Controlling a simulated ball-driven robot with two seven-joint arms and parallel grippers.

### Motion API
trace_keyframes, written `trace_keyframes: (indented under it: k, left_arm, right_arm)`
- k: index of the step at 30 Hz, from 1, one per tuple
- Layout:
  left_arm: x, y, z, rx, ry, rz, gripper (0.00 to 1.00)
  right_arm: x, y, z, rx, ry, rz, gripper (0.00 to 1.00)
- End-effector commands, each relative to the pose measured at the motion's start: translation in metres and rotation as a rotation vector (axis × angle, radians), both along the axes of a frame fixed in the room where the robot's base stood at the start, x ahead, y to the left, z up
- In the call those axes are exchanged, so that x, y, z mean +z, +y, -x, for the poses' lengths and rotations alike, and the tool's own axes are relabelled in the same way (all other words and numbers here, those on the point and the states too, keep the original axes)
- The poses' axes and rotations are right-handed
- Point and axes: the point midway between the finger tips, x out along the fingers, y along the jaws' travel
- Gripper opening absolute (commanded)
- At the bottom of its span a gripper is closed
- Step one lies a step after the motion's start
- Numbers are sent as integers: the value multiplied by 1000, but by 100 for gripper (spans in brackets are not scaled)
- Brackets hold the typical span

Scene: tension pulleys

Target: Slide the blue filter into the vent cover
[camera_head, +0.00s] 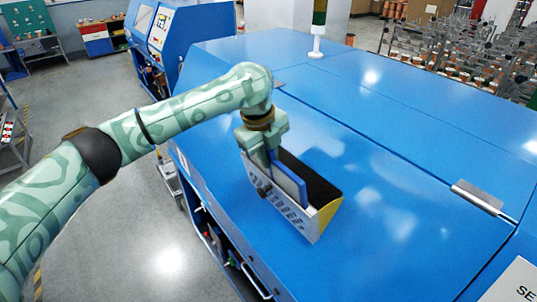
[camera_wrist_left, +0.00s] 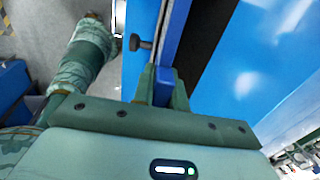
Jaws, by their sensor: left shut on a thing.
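The vent cover (camera_head: 329,217) sits on the blue machine top, with a grey slotted front, a yellow side and a dark inner panel. The blue filter (camera_head: 290,184) is a thin upright panel just behind the slotted front, its upper part standing above that front's edge. I cannot tell how deep its lower edge sits. My left gripper (camera_head: 260,158) is shut on the filter's end nearest the arm. In the left wrist view, the fingers (camera_wrist_left: 162,86) pinch the filter (camera_wrist_left: 176,36), with the cover's dark panel (camera_wrist_left: 204,45) to its right. My right gripper is not in view.
The blue machine top (camera_head: 400,190) is broad and mostly clear around the cover. A metal latch (camera_head: 477,197) lies at the right and a signal light (camera_head: 318,30) stands at the back. The machine's left edge drops to a grey floor (camera_head: 150,225).

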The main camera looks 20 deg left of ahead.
Motion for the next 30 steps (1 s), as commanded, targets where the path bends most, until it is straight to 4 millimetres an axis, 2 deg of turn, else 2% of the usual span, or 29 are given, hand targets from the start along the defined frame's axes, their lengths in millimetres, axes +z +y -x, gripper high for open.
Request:
trace_keyframes:
  k: [30]
  left_arm:
    - [-33,-5,-5,-1,0,0,0]
  right_arm:
    - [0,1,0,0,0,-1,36]
